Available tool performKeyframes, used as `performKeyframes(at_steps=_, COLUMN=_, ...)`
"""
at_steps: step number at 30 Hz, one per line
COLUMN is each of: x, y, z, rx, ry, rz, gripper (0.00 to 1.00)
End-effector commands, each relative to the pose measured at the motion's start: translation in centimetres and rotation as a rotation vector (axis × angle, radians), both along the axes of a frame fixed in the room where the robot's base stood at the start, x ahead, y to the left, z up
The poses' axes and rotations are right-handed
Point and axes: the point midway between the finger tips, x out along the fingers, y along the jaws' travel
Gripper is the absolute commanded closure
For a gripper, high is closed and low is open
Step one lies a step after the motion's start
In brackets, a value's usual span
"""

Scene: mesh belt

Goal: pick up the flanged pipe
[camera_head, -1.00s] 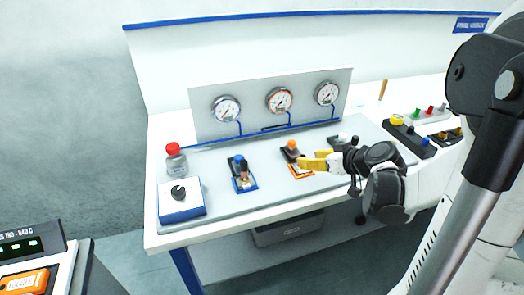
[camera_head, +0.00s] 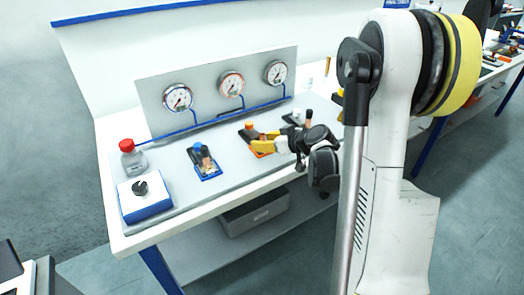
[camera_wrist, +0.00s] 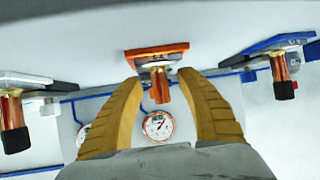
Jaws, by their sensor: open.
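A copper pipe (camera_wrist: 160,88) stands on an orange plate (camera_wrist: 156,50) in the middle of the wrist view. It appears to be the flanged pipe. My gripper (camera_wrist: 160,79) is open, its two yellow fingers on either side of the pipe's line, with a visible gap to each side. Whether a finger touches anything cannot be told.
A similar fitting on a blue plate (camera_head: 208,172) stands to the left, and a pale fitting (camera_head: 296,117) to the right. Three gauges (camera_head: 231,84) stand behind.

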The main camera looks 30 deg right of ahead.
Motion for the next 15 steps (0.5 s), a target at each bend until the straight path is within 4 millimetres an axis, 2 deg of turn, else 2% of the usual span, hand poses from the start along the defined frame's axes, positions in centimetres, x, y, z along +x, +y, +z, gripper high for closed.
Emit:
performKeyframes(at_steps=3, x=0.80, y=0.17, z=-0.49, rx=0.000, ry=0.000, rz=0.000, gripper=0.55)
performKeyframes(at_steps=8, x=0.76, y=0.15, z=-0.36, rx=0.000, ry=0.000, rz=-0.001, gripper=0.55)
performKeyframes(at_steps=12, x=0.75, y=0.16, z=-0.35, rx=0.000, ry=0.000, rz=0.000, gripper=0.96)
performKeyframes(at_steps=13, x=0.74, y=0.15, z=-0.35, rx=0.000, ry=0.000, rz=0.000, gripper=1.00)
performKeyframes(at_steps=15, x=0.74, y=0.15, z=-0.35, rx=0.000, ry=0.000, rz=0.000, gripper=1.00)
